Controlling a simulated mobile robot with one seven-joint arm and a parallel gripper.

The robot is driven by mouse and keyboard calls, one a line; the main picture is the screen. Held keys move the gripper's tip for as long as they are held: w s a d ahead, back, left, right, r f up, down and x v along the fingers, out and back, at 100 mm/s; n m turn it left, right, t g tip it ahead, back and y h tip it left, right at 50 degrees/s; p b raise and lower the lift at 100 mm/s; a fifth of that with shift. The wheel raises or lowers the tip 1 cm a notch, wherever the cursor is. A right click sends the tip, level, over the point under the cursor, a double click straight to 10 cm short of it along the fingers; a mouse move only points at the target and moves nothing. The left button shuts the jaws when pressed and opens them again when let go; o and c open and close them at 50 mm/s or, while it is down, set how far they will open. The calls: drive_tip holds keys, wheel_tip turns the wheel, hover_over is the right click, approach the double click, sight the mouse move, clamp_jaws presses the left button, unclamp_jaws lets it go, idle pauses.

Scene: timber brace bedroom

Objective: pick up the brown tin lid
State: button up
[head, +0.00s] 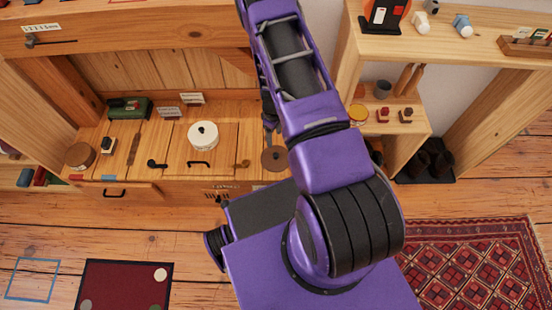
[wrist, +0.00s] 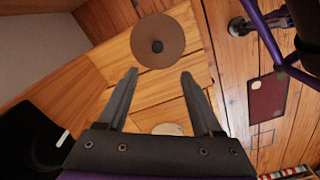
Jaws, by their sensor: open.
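The brown tin lid (head: 272,161) is a flat round disc near the right front part of the wooden bench top. In the wrist view the lid (wrist: 172,30) shows its dark round knob, just beyond my fingertips. My gripper (wrist: 160,73) is open, with nothing between its fingers. In the head view my gripper (head: 269,124) is mostly hidden by my arm, with a dark finger showing just above the lid. I cannot tell how high it is over the lid.
A white round tin (head: 203,138) stands left of the lid. Black and brass handles lie in front of it. A brown round tin (head: 79,156) and a green box (head: 129,108) are farther left. A shelf unit (head: 420,122) stands close on the right.

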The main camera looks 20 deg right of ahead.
drive_tip(key=b, duration=0.1)
hover_over(276, 155)
drive_tip(key=f, duration=0.8)
drive_tip(key=shift+a, duration=0.3)
drive_tip(key=f, duration=0.3)
drive_tip(key=f+b, duration=0.1)
drive_tip(key=f, duration=0.1)
drive_tip(key=shift+w+d+f, duration=0.1)
drive_tip(key=shift+d, duration=0.15)
clamp_jaws()
